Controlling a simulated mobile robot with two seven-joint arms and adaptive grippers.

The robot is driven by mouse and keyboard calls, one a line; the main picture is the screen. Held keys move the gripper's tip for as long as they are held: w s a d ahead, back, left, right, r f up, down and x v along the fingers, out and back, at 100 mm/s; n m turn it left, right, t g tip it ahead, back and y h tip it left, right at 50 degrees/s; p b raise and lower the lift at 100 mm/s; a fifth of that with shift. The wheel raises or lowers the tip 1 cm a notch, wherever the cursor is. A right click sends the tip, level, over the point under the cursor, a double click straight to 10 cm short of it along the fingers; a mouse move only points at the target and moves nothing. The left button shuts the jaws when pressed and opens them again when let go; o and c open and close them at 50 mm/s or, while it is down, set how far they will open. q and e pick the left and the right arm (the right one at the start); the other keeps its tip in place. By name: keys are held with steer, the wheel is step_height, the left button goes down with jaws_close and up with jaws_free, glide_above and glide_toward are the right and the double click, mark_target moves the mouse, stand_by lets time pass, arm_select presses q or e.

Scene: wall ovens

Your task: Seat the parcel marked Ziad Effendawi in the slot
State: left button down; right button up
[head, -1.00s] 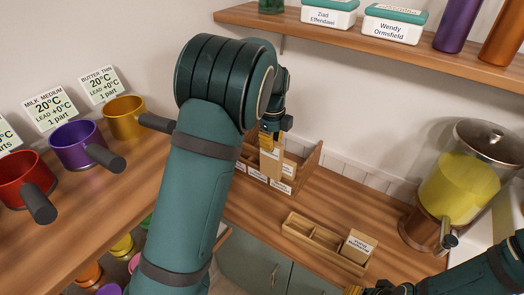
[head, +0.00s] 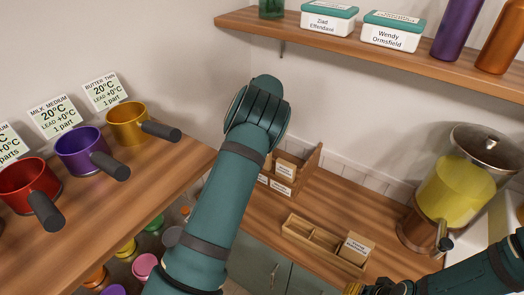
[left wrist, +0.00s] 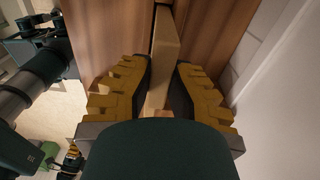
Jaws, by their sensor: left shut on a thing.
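In the left wrist view my left gripper (left wrist: 162,68) has its yellow fingers on both sides of a tan parcel (left wrist: 166,42). No marking shows on it from here. In the head view my left arm hides that gripper and the parcel. A wooden tray with compartments (head: 296,236) lies on the counter. A labelled parcel (head: 357,249) stands in its right compartment; the other compartments look empty. My right gripper (head: 362,288) is partly cut off at the bottom edge of the head view; its fingers are unclear.
A wooden rack (head: 314,163) with labelled parcels (head: 284,169) stands behind the tray. A yellow-filled dispenser (head: 450,190) stands to the right. On the shelf above is a white box (head: 326,22) marked Ziad Effendawi.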

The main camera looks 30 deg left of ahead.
arm_select(q)
steer(key=shift+f, duration=2.75)
steer(key=shift+f, duration=0.2)
steer(key=c, duration=1.1)
jaws_free()
steer(key=shift+r, duration=0.15)
steer(key=shift+r, duration=0.25)
step_height(320, 180, up, 12)
steer(key=shift+f, duration=0.15)
